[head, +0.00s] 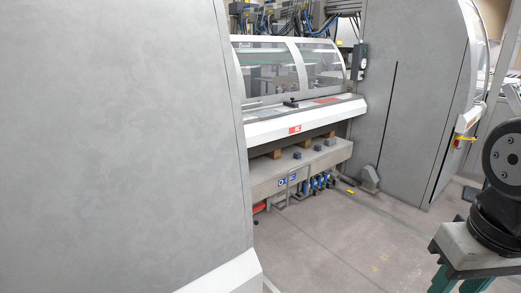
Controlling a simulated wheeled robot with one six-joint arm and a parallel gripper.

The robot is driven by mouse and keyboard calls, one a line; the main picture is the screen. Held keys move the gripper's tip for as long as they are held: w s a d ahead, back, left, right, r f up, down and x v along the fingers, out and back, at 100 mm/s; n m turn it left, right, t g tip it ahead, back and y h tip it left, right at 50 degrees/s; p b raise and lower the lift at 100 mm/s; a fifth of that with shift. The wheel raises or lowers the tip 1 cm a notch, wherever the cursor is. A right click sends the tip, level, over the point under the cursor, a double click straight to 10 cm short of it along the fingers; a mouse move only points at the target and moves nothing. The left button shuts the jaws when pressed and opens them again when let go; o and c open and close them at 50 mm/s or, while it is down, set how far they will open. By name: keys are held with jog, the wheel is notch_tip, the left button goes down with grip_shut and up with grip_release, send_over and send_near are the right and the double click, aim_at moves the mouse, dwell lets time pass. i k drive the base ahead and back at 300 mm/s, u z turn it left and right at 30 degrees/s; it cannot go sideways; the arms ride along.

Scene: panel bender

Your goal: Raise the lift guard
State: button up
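The lift guard appears to be the curved, clear-windowed hood with white frame bars (299,70) on the machine, in the upper middle of the head view. Its lower edge sits close above the white front ledge (300,123), so it looks down. A small black fitting (290,103) is on or just above the ledge; I cannot tell whether it belongs to the guard. Part of my arm shows at the right edge, well apart from the guard. My gripper is out of view.
A large grey panel (110,130) fills the left and hides the guard's left side. A grey cabinet (400,110) stands to the right, with a yellow-and-red handle (460,140). Below the ledge is a grey beam (265,178) with blue fittings. The floor (340,240) in front is clear.

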aim_at(304, 93)
jog(key=z, duration=0.1)
jog(key=i, duration=2.25)
jog(key=u, duration=0.2)
jog(key=i, duration=1.3)
jog(key=u, duration=0.05)
